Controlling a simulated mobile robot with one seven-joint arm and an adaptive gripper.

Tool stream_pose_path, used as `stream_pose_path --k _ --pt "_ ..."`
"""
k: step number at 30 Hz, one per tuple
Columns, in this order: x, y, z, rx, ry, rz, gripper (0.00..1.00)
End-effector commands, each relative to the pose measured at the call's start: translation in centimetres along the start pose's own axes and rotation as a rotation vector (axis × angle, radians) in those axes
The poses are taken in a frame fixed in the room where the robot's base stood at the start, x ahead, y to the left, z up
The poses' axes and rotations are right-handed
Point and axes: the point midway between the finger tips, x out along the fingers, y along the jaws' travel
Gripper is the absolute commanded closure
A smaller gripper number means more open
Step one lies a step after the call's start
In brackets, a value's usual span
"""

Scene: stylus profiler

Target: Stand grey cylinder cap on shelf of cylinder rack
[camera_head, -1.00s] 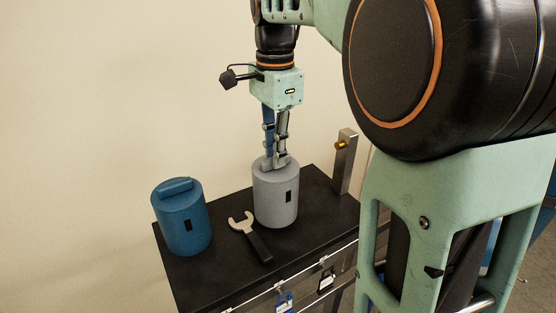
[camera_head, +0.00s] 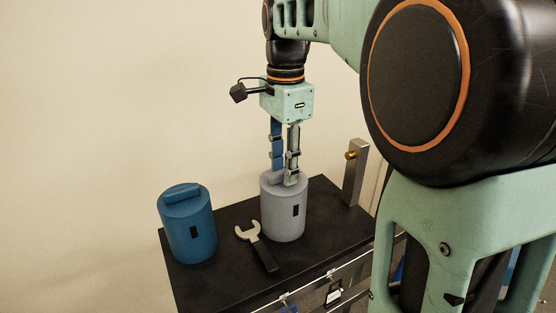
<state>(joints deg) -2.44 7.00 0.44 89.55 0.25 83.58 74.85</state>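The grey cylinder cap (camera_head: 284,218) stands upright on a black top (camera_head: 225,277). It has a raised ridge handle on top and a dark rectangular mark on its side. My gripper (camera_head: 284,179) points straight down over the cap, with its fingertips at the ridge, one on the near side and one behind. I cannot tell whether the fingers press on the ridge or stand open around it. The cap's base seems to rest on the black top. I cannot make out a cylinder rack or its shelf in this view.
A blue cylinder cap (camera_head: 190,233) stands to the left. An open-ended wrench (camera_head: 259,251) lies between the caps. A metal post with a brass knob (camera_head: 355,172) stands at the right back. Latches and tags hang below the front edge. My arm covers the right side.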

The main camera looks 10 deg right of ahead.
Motion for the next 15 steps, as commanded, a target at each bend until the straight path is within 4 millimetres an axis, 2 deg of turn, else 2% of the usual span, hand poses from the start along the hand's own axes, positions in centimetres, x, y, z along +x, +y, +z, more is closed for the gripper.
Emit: stream_pose_path --k 5,15 --pt "-1.5 -0.1 0.0 0.0 0.001 -0.003 0.7" --pt "-8.7 -0.1 0.0 0.0 0.001 -0.004 0.7"
